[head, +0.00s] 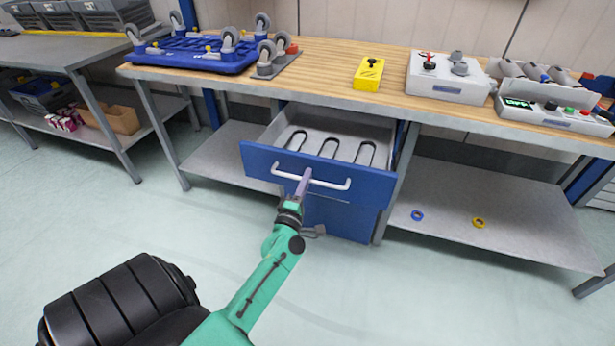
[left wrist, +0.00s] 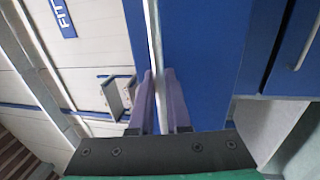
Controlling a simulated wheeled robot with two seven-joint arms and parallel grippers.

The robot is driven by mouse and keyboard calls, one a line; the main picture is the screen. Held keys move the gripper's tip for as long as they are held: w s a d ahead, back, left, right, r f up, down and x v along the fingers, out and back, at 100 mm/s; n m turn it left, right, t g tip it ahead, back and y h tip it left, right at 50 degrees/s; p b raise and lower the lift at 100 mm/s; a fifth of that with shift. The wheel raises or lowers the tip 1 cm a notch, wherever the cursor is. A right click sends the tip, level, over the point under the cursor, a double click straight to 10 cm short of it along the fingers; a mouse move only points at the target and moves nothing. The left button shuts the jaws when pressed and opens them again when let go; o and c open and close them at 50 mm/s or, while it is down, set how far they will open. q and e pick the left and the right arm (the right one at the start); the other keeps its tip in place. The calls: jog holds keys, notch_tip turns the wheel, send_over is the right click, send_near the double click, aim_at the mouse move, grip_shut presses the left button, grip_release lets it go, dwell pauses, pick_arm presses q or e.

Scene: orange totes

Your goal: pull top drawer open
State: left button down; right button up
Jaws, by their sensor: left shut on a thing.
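The top drawer (head: 258,165) of the blue cabinet under the workbench stands pulled out, and its grey inside with several dark-outlined slots shows in the head view. Its white bar handle (head: 335,185) runs across the blue front. My left gripper (head: 304,178) is shut on the handle near its middle. In the left wrist view the two purple fingers (left wrist: 159,90) close around the pale handle bar (left wrist: 153,40), beside the blue drawer front (left wrist: 198,60). The lower blue cabinet front (head: 340,220) is partly hidden behind the drawer and my arm. My right gripper is not in view.
The wooden workbench (head: 320,62) holds a blue wheeled platform (head: 195,55), a yellow button box (head: 369,74) and grey control boxes (head: 447,80). A blue ring (head: 417,215) and a yellow ring (head: 479,222) lie on the lower right shelf. The floor in front is clear.

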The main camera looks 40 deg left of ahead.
pick_arm(q)
jog(key=c, duration=0.9)
grip_release()
jog(key=b+v, duration=0.1)
jog(key=v, duration=1.3)
jog(key=shift+s+b, duration=0.25)
jog(key=shift+b, duration=0.1)
jog(key=shift+d+f, duration=0.1)
jog(key=shift+d, duration=0.05)
